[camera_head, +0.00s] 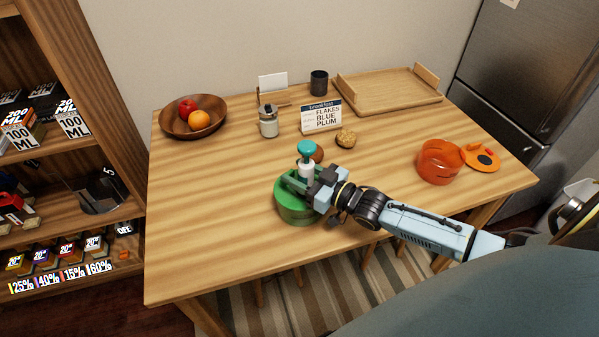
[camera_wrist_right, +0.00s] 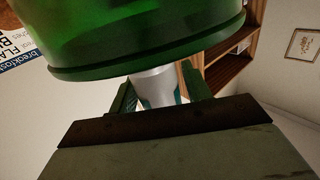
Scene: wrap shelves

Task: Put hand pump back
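The hand pump (camera_head: 306,161) has a teal knob and a white body. It stands upright at the green round container (camera_head: 296,210) on the near middle of the table. My right gripper (camera_head: 308,180) comes from the right, its fingers on both sides of the white body. In the right wrist view the pump's white body (camera_wrist_right: 156,88) lies between the fingers (camera_wrist_right: 160,92), which look shut on it. The green container (camera_wrist_right: 150,35) fills the top of that view. Whether the pump touches the container is hidden. My left gripper is not in view.
An orange container (camera_head: 438,162) and an orange disc (camera_head: 481,157) lie at the right. Behind are a menu sign (camera_head: 321,117), a jar (camera_head: 268,122), a dark cup (camera_head: 319,83), a wooden tray (camera_head: 388,92) and a fruit bowl (camera_head: 217,105). The table's left front is clear.

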